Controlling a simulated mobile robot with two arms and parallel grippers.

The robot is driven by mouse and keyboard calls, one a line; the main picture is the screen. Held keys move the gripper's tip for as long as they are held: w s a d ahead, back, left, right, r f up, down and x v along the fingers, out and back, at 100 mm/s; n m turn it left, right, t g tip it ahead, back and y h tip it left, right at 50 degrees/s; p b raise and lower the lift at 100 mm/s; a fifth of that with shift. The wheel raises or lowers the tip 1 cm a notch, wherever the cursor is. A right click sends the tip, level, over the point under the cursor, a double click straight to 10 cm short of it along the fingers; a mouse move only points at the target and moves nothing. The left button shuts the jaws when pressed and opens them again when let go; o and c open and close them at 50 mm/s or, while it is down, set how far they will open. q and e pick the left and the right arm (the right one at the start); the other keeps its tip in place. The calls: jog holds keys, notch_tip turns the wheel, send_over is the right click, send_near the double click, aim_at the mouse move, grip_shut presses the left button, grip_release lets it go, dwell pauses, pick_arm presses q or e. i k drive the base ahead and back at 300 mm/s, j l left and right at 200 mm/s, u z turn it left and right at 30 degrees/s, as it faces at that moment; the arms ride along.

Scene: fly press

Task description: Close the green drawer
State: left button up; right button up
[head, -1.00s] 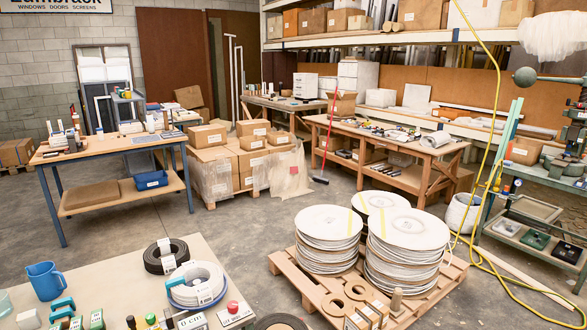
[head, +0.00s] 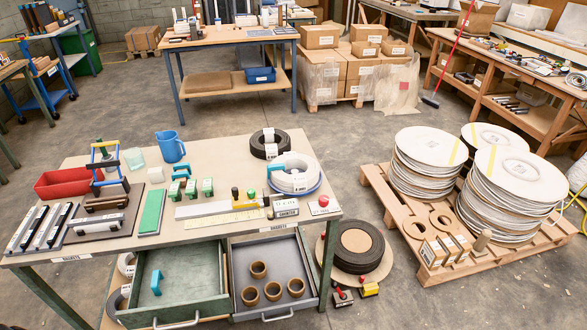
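The green drawer (head: 180,279) is under the front of the workbench at the lower left in the head view. It is pulled out, and a teal handle-like item (head: 156,282) lies inside it. Its bar handle (head: 176,323) is at the bottom of its front panel. A grey drawer (head: 275,281) beside it on the right is also pulled out and holds several brown rings (head: 258,269). Neither of my grippers shows in the head view.
The workbench top (head: 228,155) carries a red bin (head: 68,183), a blue jug (head: 170,147), cable coils (head: 293,173) and small tools. A pallet (head: 400,219) with stacked white discs stands to the right. A black coil (head: 357,249) lies on the floor between them.

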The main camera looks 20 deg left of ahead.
aim_at(192, 287)
jog(key=u, duration=1.75)
